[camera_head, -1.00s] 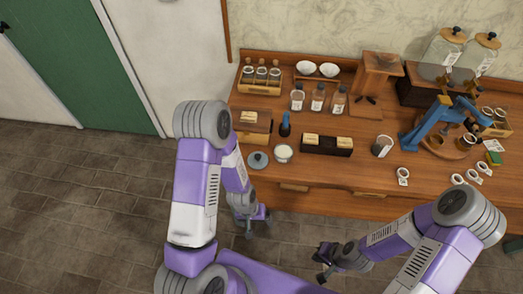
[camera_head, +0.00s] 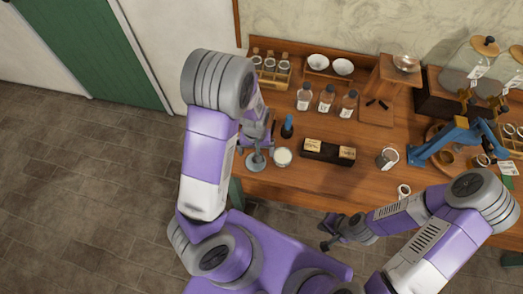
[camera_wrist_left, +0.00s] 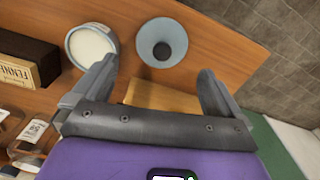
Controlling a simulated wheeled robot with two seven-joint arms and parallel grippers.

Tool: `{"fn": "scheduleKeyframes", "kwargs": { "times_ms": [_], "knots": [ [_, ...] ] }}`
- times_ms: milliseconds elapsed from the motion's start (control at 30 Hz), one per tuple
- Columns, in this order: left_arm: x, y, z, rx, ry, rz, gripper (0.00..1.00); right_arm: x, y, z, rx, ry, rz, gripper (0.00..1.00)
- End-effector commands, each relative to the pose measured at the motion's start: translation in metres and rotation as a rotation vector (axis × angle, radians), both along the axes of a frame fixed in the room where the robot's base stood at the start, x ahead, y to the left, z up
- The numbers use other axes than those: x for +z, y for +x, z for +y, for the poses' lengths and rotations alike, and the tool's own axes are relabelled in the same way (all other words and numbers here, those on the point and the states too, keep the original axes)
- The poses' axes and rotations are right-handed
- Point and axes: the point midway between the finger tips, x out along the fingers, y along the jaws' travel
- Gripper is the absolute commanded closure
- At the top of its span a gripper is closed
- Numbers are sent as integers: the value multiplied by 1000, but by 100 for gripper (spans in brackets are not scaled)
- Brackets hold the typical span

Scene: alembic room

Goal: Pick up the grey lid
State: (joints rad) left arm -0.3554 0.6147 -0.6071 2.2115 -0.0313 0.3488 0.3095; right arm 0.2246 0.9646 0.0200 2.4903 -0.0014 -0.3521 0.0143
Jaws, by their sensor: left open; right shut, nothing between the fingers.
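The grey lid (camera_head: 249,163) is a round blue-grey disc with a dark knob, lying flat near the left front of the wooden table. In the left wrist view the lid (camera_wrist_left: 178,38) is just beyond the fingertips, nearly centred between them and not held. My left gripper (camera_wrist_left: 156,73) is open and empty. In the head view the left gripper (camera_head: 258,148) hangs over the lid and partly covers it. My right gripper (camera_head: 328,238) is shut and empty, in front of the table.
A white-topped jar (camera_head: 283,157) stands close beside the lid. A dark box with labelled blocks (camera_head: 328,152) and a blue-capped dark bottle (camera_head: 288,128) are nearby. A wooden block (camera_wrist_left: 160,96) lies between the fingers in the wrist view. The table (camera_head: 300,190) is bare at the front.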

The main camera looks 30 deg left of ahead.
Motion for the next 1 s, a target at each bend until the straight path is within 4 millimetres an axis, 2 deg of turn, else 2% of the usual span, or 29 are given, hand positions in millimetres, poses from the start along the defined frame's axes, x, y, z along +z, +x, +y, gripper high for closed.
{"fn": "scheduleKeyframes", "kwargs": {
  "times_ms": [500,800,867,1000],
  "knots": [
    [-68,-1,1,0,1,4,0,-12,0,0,0,0,0,100],
    [-72,0,1,0,0,1,0,-12,0,0,0,0,0,100],
    [-72,0,1,0,0,1,8,-12,0,0,0,0,0,100],
    [-72,0,1,0,0,1,29,-12,0,0,0,0,0,100]
  ]
}}
